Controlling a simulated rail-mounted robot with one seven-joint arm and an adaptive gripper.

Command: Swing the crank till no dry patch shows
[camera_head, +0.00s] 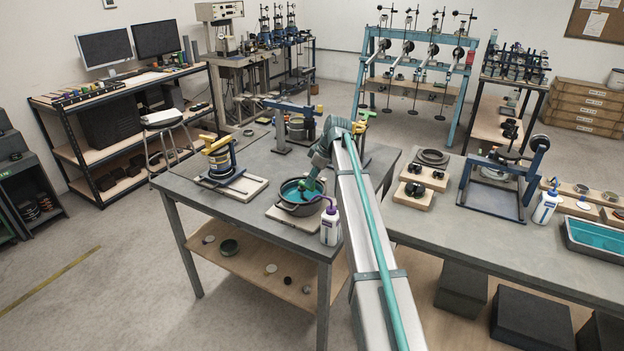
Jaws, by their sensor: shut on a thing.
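A dark round pan (286,206) with teal liquid in it sits on a board (277,214) near the front edge of the grey table. My gripper (309,186) reaches down over the right part of the pan. It is shut on what looks like the crank, a small upright part at the pan. The fingers and the grip are too small to see clearly. My arm hides the area to the right of and behind the pan. I cannot tell whether any dry patch shows inside.
A white wash bottle (329,228) with a purple nozzle stands close to the pan at front right. A yellow-handled device (220,158) stands at the left on its own board. A second bench (430,232) at the right holds a blue-framed device (498,190) and a teal tray (597,240).

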